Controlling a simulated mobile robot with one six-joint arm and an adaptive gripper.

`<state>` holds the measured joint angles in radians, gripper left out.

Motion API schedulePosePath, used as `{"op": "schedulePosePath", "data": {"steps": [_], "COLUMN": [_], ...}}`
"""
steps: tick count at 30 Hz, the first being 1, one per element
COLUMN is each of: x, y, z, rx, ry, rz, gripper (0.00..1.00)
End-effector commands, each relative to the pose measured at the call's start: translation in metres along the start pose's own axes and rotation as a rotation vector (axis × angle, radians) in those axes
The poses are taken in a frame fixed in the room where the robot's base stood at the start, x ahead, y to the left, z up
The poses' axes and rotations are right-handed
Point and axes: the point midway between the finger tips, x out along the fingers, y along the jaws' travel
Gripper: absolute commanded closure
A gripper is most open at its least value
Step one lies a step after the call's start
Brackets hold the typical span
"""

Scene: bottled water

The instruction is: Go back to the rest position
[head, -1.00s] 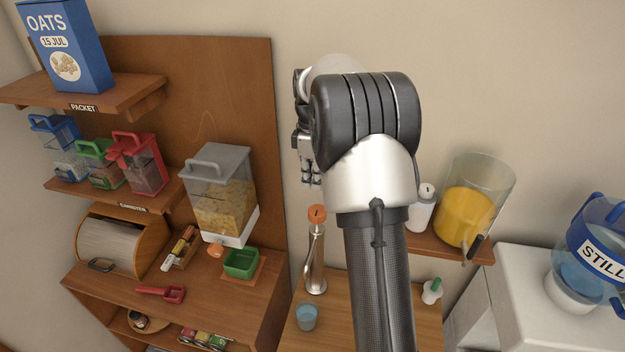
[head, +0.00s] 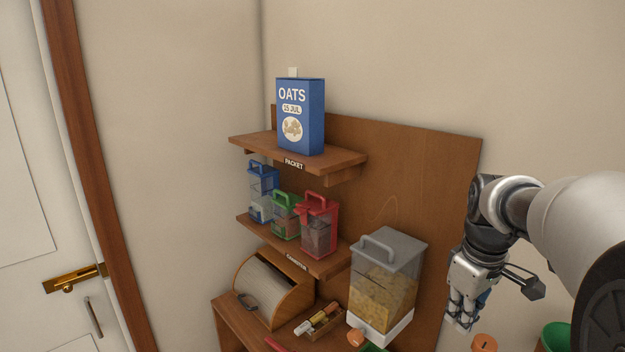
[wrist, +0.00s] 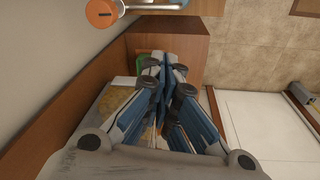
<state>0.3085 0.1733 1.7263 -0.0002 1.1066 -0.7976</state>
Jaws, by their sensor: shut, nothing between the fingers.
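My gripper (head: 462,312) hangs pointing down at the right of the head view, with my arm reaching in from the right edge. It also shows in the wrist view (wrist: 166,62), where its fingers are together with nothing between them.
A blue oats box (head: 300,115) stands on the upper shelf (head: 345,162). Blue, green and red canisters (head: 318,230) stand on the lower shelf. A roll-front bin (head: 270,290) is below. A white door (head: 30,200) is at left. The wall between is clear.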

Motion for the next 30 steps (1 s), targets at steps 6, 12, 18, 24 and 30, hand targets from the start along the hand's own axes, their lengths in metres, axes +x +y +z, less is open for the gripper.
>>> {"op": "schedulePosePath", "data": {"steps": [6, 12, 18, 24, 30], "x": [0.006, 0.035, 0.073, 0.086, 0.086], "y": [-0.098, -0.174, -0.22, -0.234, -0.234], "z": [0.039, 0.088, 0.127, 0.14, 0.141], "rx": [0.167, 0.327, 0.448, 0.495, 0.498], "ry": [0.094, 0.19, 0.259, 0.284, 0.284], "rz": [0.047, 0.055, 0.041, 0.031, 0.03], "gripper": [1.0, 1.0, 1.0, 1.0, 1.0]}}
